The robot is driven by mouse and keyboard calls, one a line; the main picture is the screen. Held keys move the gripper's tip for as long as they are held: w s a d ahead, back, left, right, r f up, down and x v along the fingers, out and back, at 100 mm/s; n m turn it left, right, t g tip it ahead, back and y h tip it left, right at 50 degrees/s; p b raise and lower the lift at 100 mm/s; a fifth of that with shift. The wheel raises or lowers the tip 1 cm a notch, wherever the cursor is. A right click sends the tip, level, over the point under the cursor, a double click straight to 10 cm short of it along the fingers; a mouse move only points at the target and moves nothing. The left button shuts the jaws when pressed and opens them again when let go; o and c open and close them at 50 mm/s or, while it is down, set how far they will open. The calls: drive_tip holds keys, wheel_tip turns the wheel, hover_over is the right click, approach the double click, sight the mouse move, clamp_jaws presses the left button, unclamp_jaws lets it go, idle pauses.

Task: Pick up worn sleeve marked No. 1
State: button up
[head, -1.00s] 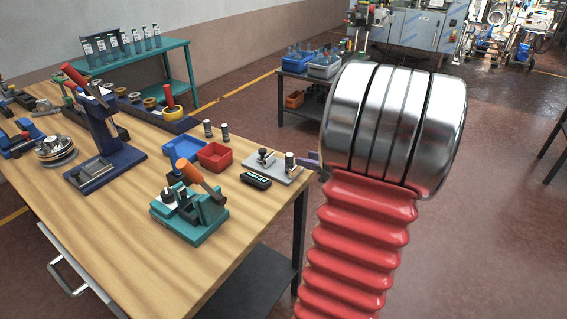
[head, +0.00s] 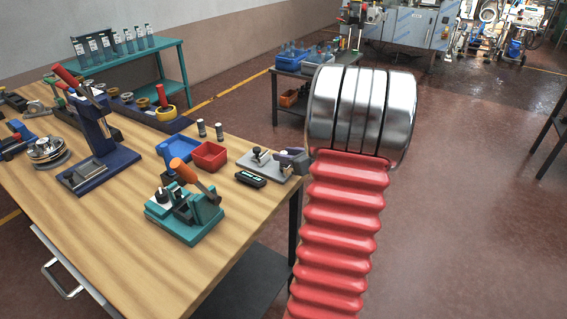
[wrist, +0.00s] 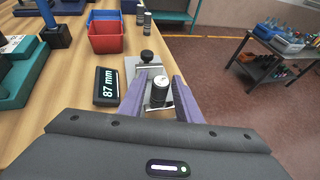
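A small dark cylinder with a silver top (wrist: 160,88) stands upright on a grey metal plate fixture (wrist: 132,66) at the bench's right edge. It looks like a worn sleeve, but I cannot read a No. 1 on it. My gripper (wrist: 159,77) is open, its purple fingers on either side of this cylinder, with gaps showing in the wrist view. In the head view my gripper (head: 292,158) covers the cylinder, and the fixture (head: 262,162) shows beside it. Two similar cylinders (head: 202,128) (head: 219,132) stand behind the red bin.
A red bin (head: 209,156), a blue bin (head: 174,150) and a teal clamp press (head: 184,212) stand further left. Floor lies open to the right of the bench.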

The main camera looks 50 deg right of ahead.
drive_tip(key=shift+w, duration=0.1)
drive_tip(key=shift+x, duration=2.6)
drive_tip(key=shift+d+f, duration=0.1)
drive_tip(key=shift+c, duration=0.7)
clamp_jaws()
wheel_tip(320, 180, up, 18)
